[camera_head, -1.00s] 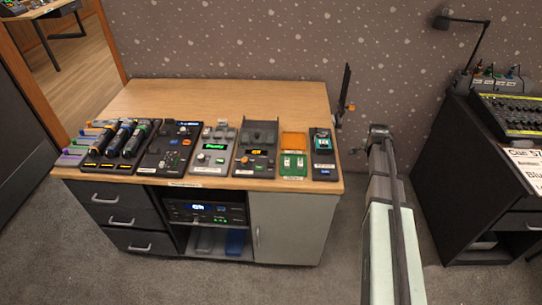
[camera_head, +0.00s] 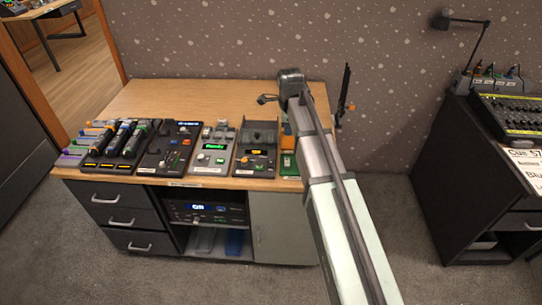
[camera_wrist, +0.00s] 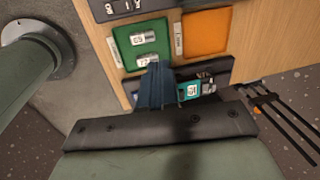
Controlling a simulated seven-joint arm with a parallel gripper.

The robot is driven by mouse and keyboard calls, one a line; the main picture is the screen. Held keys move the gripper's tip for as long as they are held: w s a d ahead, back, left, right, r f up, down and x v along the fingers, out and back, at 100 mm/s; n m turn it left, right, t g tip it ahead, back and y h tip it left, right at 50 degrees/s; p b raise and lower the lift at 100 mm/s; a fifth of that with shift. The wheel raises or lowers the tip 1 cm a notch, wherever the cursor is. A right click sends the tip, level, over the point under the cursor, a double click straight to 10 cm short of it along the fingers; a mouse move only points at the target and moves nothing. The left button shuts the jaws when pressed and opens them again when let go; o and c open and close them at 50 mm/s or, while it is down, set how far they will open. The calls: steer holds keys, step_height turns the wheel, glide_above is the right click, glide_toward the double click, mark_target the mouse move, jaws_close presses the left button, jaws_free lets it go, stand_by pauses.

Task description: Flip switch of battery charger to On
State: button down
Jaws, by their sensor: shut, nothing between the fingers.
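A dark device (camera_wrist: 219,77) with a teal block or screen shows in the wrist view, partly covered by my gripper. It may be the battery charger, but I cannot tell for sure. No switch on it is clear to me. My gripper (camera_wrist: 154,68) is shut and empty. Its dark blue fingers are in front of this device, close to the edge of the green tray (camera_wrist: 125,45); whether they touch anything I cannot tell. In the head view my arm hides this right-hand device.
An orange tray (camera_wrist: 206,34) lies beside the green one. Along the desk's (camera_head: 215,95) front edge stand a grey unit with a green display (camera_head: 212,150), a dark unit with an orange display (camera_head: 255,160) and several handheld devices (camera_head: 120,140).

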step_height(320, 180, up, 3)
glide_above(271, 161)
steer(key=s, duration=0.2)
steer(key=shift+f+g, duration=0.2)
steer(key=shift+g, duration=0.1)
steer(key=shift+f, duration=0.1)
steer(key=f, duration=0.4)
steer(key=w+f, duration=0.1)
steer(key=f, duration=0.8)
steer(key=shift+w+f, duration=0.4)
steer(key=shift+f, duration=0.2)
